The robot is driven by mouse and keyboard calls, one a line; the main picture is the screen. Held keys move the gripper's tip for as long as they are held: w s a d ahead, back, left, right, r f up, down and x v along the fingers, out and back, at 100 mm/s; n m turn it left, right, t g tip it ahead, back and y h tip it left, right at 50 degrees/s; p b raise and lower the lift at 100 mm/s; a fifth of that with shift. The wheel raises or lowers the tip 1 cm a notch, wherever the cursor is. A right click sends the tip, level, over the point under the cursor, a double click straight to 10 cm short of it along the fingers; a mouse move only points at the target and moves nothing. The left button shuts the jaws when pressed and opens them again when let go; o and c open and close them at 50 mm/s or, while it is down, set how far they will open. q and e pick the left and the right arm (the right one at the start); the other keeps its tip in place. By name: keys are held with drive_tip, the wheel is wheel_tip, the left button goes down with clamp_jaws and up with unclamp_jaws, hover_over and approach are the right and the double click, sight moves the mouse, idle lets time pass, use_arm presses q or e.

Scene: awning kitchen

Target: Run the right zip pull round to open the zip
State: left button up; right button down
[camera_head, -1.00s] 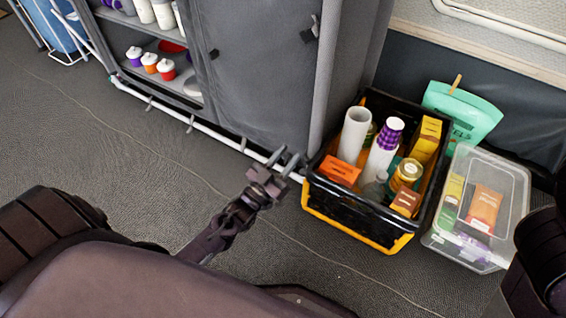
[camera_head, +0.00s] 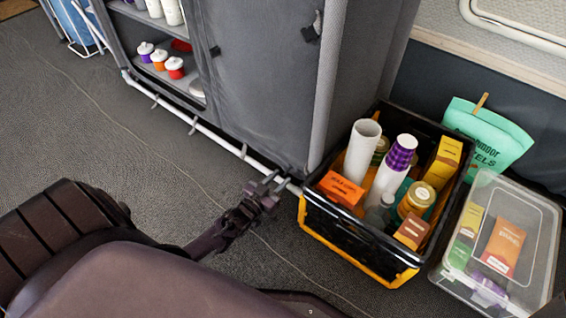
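A grey fabric cabinet (camera_head: 262,85) stands at the back. Its right front panel is closed, and its left side is open onto shelves. A small dark tab (camera_head: 312,28) hangs near the panel's upper right edge; I cannot tell for certain that it is the right zip pull. Another small dark tab (camera_head: 215,51) sits at the panel's left edge. My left gripper (camera_head: 277,182) is low in front of the cabinet's bottom right corner, near the white base rail. Its fingers are apart with nothing seen between them. My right gripper is out of view.
A black and yellow crate (camera_head: 345,238) full of food packs and cups stands right of my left gripper. A clear lidded box (camera_head: 505,235) and a green bag (camera_head: 487,135) are farther right. A thin line crosses the grey floor (camera_head: 75,140). The floor at left is free.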

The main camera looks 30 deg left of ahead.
use_arm(q)
drive_tip(key=shift+w+d, duration=0.1)
drive_tip(key=shift+w, duration=0.9)
drive_tip(key=shift+c, duration=0.4)
clamp_jaws()
